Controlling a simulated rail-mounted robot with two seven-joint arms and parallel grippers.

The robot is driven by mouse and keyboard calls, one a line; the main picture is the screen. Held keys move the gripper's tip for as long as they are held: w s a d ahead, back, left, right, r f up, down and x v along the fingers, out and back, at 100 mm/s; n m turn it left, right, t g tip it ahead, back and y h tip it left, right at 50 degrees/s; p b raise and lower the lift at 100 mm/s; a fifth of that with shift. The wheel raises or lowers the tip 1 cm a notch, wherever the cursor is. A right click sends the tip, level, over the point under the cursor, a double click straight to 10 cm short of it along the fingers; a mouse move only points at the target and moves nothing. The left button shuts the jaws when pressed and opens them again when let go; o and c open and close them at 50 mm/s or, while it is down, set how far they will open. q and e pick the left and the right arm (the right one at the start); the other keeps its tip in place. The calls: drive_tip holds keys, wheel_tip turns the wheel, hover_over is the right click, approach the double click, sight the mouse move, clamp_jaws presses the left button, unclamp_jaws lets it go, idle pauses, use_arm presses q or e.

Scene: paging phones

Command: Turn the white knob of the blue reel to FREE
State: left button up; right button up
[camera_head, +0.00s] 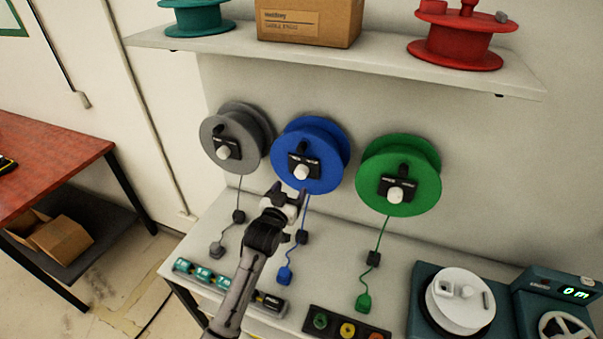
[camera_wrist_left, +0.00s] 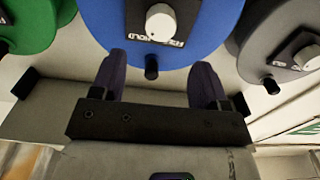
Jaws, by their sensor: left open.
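The blue reel (camera_head: 322,150) is mounted on the wall between a grey and a green reel. Its white knob (camera_head: 301,172) sits on a black plate on the reel's front. In the left wrist view the white knob (camera_wrist_left: 161,23) shows at the top, with a pale pointer mark and partly readable lettering on the plate (camera_wrist_left: 165,42). My left gripper (camera_head: 290,190) is open and empty, just below the blue reel. In the wrist view its two dark fingers (camera_wrist_left: 157,80) stand apart, below the knob and not touching it. My right gripper is not in view.
The grey reel (camera_head: 250,120) and green reel (camera_head: 420,160) flank the blue one closely. Cords with plugs hang from the reels to the white bench (camera_head: 330,260). A shelf (camera_head: 380,62) overhangs them, holding a cardboard box (camera_head: 310,22) and spools.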

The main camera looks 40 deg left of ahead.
sight(300, 174)
use_arm(q)
drive_tip(key=x, duration=0.9)
drive_tip(key=shift+w+a, duration=0.1)
drive_tip(key=shift+w, duration=0.1)
drive_tip(key=c, duration=0.9)
